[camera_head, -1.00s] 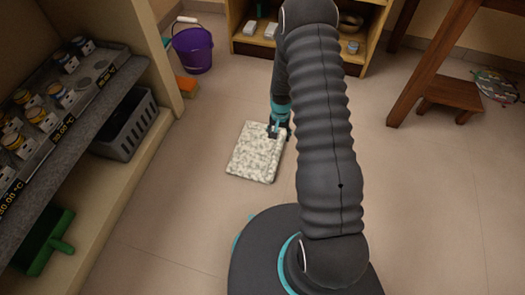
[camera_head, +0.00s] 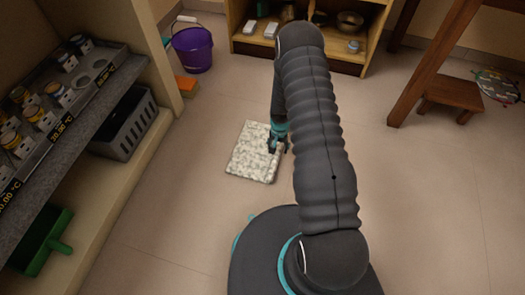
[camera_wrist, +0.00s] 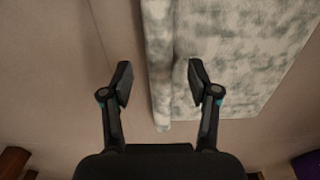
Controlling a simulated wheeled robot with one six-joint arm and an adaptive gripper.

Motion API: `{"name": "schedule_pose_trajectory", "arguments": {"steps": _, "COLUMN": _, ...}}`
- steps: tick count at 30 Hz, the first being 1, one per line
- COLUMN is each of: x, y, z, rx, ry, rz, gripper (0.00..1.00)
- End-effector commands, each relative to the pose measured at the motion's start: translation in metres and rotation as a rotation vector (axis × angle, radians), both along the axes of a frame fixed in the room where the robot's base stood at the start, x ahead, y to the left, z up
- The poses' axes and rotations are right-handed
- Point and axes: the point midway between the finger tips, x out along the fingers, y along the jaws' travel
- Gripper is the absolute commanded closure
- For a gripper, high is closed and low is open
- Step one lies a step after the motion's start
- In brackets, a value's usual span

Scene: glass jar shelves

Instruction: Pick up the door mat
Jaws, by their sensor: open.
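The door mat (camera_head: 253,158) is a thick, mottled white and grey-green rectangle lying flat on the floor in the head view. In the wrist view the mat (camera_wrist: 240,60) fills the upper right, with its long side edge running up the picture. My gripper (camera_head: 277,148) is at the mat's right edge in the head view. In the wrist view my gripper (camera_wrist: 158,80) is open, with one finger over bare floor and the other over the mat, so the edge lies between them. I cannot tell whether the fingers touch the mat.
A purple bucket (camera_head: 192,49) and an orange block (camera_head: 187,86) stand at the back left. A shelf with jars (camera_head: 48,105), a grey basket (camera_head: 125,125) and a green dustpan (camera_head: 42,240) is on the left. A wooden stool (camera_head: 452,97) is at right. Floor around the mat is clear.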

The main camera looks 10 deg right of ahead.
Motion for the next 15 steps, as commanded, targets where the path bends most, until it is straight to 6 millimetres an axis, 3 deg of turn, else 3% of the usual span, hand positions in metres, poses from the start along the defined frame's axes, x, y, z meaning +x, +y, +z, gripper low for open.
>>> {"name": "schedule_pose_trajectory", "arguments": {"steps": 6, "x": 0.002, "y": -0.001, "z": -0.028, "rx": 0.0, "ry": 0.0, "rz": 0.0, "gripper": 0.4}}
{"name": "schedule_pose_trajectory", "arguments": {"steps": 15, "x": 0.002, "y": -0.001, "z": -0.032, "rx": 0.0, "ry": -0.001, "rz": 0.0, "gripper": 0.4}}
